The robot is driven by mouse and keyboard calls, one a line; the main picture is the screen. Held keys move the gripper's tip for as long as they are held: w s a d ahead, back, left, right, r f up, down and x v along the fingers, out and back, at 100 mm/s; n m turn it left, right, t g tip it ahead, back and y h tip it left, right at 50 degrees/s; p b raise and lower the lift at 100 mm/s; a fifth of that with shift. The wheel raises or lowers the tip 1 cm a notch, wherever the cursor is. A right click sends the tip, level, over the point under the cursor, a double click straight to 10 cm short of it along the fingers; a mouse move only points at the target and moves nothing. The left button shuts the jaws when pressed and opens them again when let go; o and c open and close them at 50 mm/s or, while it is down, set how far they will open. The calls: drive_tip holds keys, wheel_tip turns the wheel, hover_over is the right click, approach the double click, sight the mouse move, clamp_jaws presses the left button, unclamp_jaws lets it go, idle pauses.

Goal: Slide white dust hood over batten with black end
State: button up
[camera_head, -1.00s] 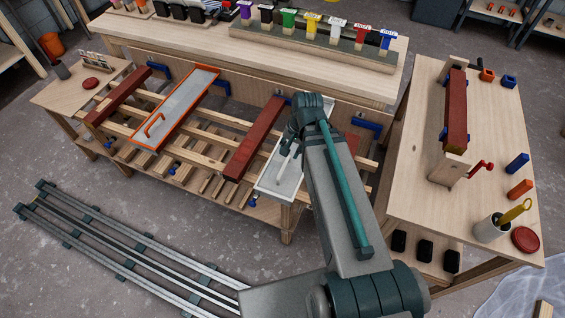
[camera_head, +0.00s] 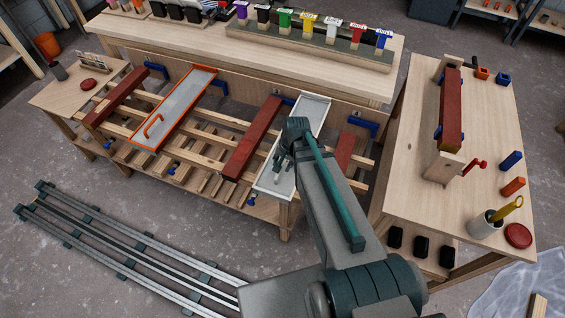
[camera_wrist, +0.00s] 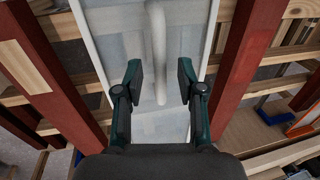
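The white dust hood (camera_head: 315,112) is a long, pale, see-through-looking cover with a white rim. It lies slanting on the rack between two red-brown battens, and my arm hides part of it. Its white bar handle (camera_wrist: 157,45) runs lengthwise along the top. My gripper (camera_wrist: 160,82) is open, with one finger on each side of the handle and a gap on both sides. In the head view my gripper (camera_head: 279,176) is over the hood's near half. Red-brown battens (camera_head: 252,138) lie on the rack, another (camera_head: 345,153) to the right. I cannot make out a black end.
An orange-rimmed hood (camera_head: 190,97) lies left on the rack, near the left batten (camera_head: 117,97). A batten (camera_head: 452,110) is held in a wooden stand on the right table (camera_head: 415,130). Coloured labelled blocks line the back bench (camera_head: 220,45). Floor rails (camera_head: 120,255) lie at front left.

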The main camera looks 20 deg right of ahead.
clamp_jaws()
idle(0.5)
